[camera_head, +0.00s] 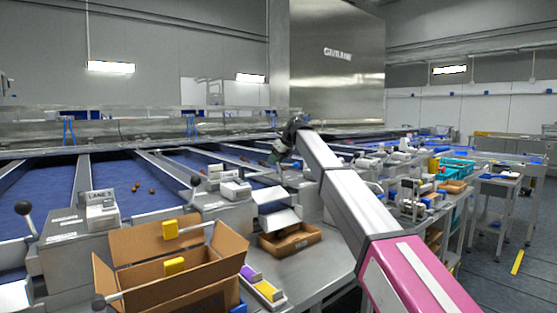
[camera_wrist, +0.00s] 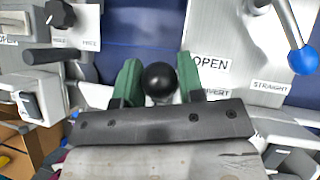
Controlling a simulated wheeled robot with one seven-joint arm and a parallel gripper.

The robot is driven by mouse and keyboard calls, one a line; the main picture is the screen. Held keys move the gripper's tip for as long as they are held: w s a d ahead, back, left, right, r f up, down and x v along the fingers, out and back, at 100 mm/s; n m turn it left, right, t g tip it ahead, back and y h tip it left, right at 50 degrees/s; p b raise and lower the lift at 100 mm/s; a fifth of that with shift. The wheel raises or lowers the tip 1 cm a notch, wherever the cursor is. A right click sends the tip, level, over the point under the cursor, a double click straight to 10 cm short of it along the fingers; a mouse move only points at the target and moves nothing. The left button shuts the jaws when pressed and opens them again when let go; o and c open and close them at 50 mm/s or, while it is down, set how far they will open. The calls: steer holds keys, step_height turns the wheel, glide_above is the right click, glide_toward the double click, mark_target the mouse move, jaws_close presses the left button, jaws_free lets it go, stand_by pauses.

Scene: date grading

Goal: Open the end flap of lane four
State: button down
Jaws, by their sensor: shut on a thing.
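My gripper (camera_wrist: 159,78) has its two green fingers on either side of a black ball knob (camera_wrist: 159,82) in the wrist view, shut on it. A white label reading OPEN (camera_wrist: 210,65) is just right of the fingers, with a partly covered DIVERT label (camera_wrist: 216,93) below it. The flap itself and any lane four sign cannot be made out.
A lever with a blue ball (camera_wrist: 303,60) stands at right, near a STRAIGHT label (camera_wrist: 271,86). A black dial (camera_wrist: 60,14) is at upper left. In the head view, an open cardboard box (camera_head: 190,282) and a LANE 3 sign (camera_head: 101,196) are at left; a shallow brown box (camera_head: 290,241) is in front.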

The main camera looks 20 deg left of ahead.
steer(key=shift+w+a+f, duration=0.2)
steer(key=shift+a+f, duration=0.15)
steer(key=shift+a, duration=0.15)
steer(key=c, duration=0.8)
jaws_free()
steer(key=shift+o, duration=0.2)
steer(key=w+v, duration=0.1)
steer(key=v, duration=0.9)
steer(key=shift+s+d+r, duration=0.2)
steer(key=shift+s+r, duration=0.05)
steer(key=shift+s, duration=0.25)
